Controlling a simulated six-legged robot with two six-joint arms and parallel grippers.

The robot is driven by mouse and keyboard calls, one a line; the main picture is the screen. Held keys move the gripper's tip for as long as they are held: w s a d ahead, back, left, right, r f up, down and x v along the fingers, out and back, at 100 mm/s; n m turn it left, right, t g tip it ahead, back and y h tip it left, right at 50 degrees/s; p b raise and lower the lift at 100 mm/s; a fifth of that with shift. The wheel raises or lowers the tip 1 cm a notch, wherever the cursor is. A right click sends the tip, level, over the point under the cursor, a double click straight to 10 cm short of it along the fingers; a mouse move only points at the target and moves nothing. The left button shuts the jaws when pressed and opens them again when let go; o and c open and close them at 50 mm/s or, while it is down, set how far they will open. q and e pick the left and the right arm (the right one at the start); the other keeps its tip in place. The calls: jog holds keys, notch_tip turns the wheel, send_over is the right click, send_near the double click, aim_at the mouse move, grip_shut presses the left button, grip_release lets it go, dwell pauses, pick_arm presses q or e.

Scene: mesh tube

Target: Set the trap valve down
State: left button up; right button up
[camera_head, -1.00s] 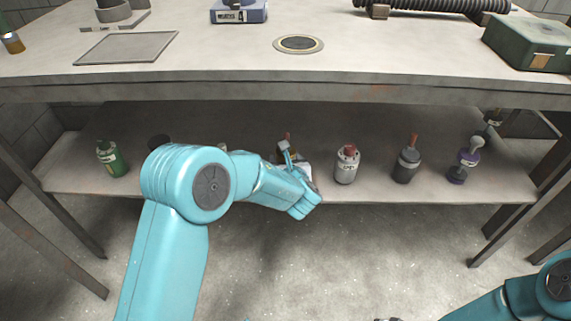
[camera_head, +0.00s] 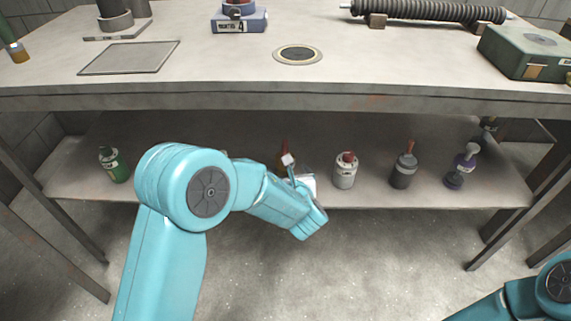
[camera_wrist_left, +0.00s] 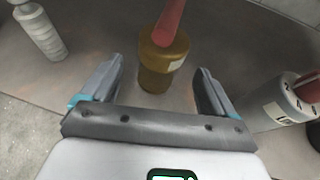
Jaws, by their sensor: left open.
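A brass-coloured cylinder with a red handle stands upright on the lower shelf, in the left wrist view (camera_wrist_left: 162,62). I take it for the trap valve, but cannot be sure. Its dark red handle shows in the head view (camera_head: 284,147), with the body mostly hidden by my gripper. My left gripper (camera_wrist_left: 160,68) is open, with one finger on each side of the cylinder and visible gaps between. My right arm enters at the lower right of the head view; its gripper is out of frame.
A white can with a red top (camera_head: 345,170), a dark grey bottle (camera_head: 404,172) and a purple bottle (camera_head: 460,168) stand to the right on the shelf (camera_head: 430,196). A green bottle (camera_head: 113,165) is at left. The tabletop (camera_head: 215,70) overhangs the shelf.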

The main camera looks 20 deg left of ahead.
pick_arm(q)
jog(key=p+v, duration=0.1)
jog(key=v, duration=0.5)
jog(key=shift+s+d, duration=0.15)
jog(key=shift+s, duration=0.15)
pick_arm(e)
jog(key=shift+s+a+r+g, duration=0.15)
jog(key=shift+s+r+g, duration=0.15)
jog(key=shift+s+r, duration=0.55)
pick_arm(q)
jog(key=shift+r, duration=0.15)
pick_arm(e)
jog(key=shift+w+r, duration=0.1)
jog(key=shift+r, duration=0.05)
